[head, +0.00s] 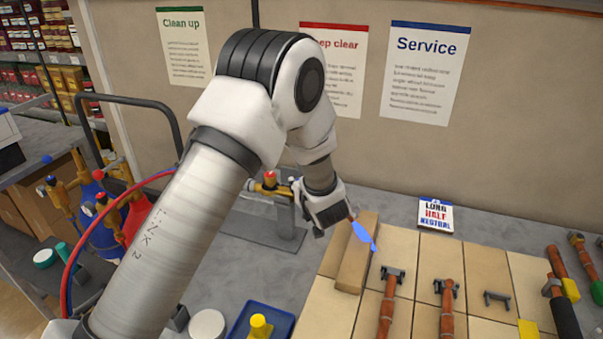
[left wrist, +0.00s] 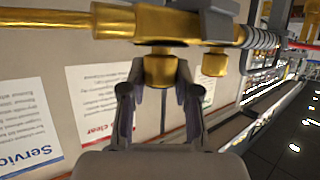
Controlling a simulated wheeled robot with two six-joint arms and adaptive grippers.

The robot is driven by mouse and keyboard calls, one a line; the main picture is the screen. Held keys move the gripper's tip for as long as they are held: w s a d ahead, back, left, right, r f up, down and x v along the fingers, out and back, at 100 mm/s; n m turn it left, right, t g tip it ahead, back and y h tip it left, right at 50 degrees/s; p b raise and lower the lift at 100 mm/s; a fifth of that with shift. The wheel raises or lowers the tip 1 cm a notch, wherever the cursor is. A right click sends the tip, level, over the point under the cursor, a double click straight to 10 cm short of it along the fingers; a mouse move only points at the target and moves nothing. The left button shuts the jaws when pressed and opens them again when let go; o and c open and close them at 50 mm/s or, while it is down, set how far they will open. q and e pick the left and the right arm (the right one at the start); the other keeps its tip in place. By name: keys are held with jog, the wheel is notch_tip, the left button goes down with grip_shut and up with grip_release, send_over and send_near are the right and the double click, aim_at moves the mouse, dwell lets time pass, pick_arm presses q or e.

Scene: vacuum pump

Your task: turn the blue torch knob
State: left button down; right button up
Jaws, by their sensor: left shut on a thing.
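The brass torch (left wrist: 175,25) runs across the top of the left wrist view, with two brass valve fittings on its underside. My left gripper (left wrist: 157,92) has its fingertips on either side of the nearer fitting (left wrist: 160,70), and is shut on the torch knob there. The knob's blue colour does not show. The second fitting (left wrist: 214,62) is just right of the fingers. In the head view my left gripper (head: 324,210) hides most of the torch. A red knob (head: 270,176) on brass shows left of it. A blue flame (head: 362,235) burns right of the gripper.
A metal stand (head: 262,222) is behind my left arm. Blue and red cylinders (head: 92,205) are at left.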

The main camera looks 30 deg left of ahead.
pick_arm(q)
jog(key=shift+r+n+g+y+p, duration=0.2)
jog(key=shift+n+g+y+p, duration=0.5)
jog(key=shift+n+g+p, duration=0.25)
jog(key=shift+f+n+g+y+p, duration=0.15)
jog(key=shift+n+g+y+p, duration=0.4)
jog(key=shift+n+g, duration=0.4)
jog(key=shift+f+n+g+y+p, duration=0.1)
jog(key=shift+n+g+y+p, duration=0.2)
jog(key=shift+n+g, duration=0.55)
jog(key=shift+f+n+g, duration=0.1)
jog(key=shift+n+g, duration=1.05)
jog(key=shift+g, duration=0.6)
